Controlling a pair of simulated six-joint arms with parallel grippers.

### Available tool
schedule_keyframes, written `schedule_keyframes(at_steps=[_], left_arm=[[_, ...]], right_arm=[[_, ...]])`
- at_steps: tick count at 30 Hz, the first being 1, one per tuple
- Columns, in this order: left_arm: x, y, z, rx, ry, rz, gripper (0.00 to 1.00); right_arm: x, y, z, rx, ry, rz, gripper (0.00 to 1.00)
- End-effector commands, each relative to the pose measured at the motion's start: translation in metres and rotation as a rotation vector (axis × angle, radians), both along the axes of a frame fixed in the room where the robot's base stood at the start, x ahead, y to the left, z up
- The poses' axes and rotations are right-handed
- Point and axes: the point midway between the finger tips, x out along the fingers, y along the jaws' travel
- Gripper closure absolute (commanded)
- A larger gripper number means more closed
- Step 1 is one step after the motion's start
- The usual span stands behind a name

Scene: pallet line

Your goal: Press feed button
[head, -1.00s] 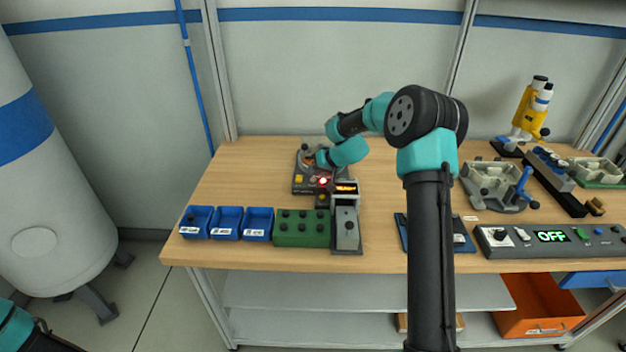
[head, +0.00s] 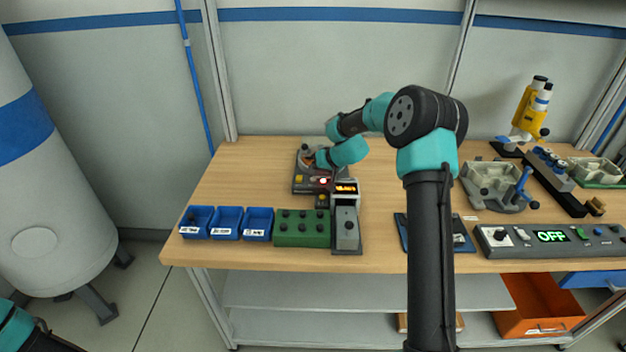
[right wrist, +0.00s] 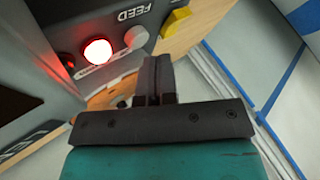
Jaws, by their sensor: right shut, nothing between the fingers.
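The grey feeder unit (head: 305,188) stands at the back left of the bench, with a round bowl on top. In the right wrist view its panel carries the word FEED (right wrist: 137,14), a yellow button (right wrist: 177,21), a pale round knob or button (right wrist: 136,37) and a lit red lamp (right wrist: 97,51). The red lamp also shows in the head view (head: 323,181). My right gripper (right wrist: 157,60) is shut and empty, its fingertips close to the panel and apart from the yellow button. In the head view its fingers are hard to make out. My left gripper is out of view.
Blue bins (head: 227,223), a green block with knobs (head: 302,228) and a grey unit with an orange display (head: 345,187) stand in front. A control box reading OFF (head: 551,237), a grey fixture (head: 489,180) and a yellow microscope (head: 531,108) stand at the right.

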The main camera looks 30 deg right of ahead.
Motion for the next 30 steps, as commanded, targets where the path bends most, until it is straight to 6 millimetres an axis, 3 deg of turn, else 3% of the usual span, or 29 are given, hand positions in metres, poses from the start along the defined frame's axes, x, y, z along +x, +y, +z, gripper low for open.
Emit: schedule_keyframes(at_steps=[1,14,30], left_arm=[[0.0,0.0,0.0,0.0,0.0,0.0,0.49],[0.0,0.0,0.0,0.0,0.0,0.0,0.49],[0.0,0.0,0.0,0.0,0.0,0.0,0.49]], right_arm=[[-0.005,0.0,-0.023,-0.013,0.024,0.011,1.0],[-0.006,0.001,-0.02,-0.013,0.024,0.011,1.0],[-0.004,0.002,0.021,-0.009,0.019,0.012,1.0]])
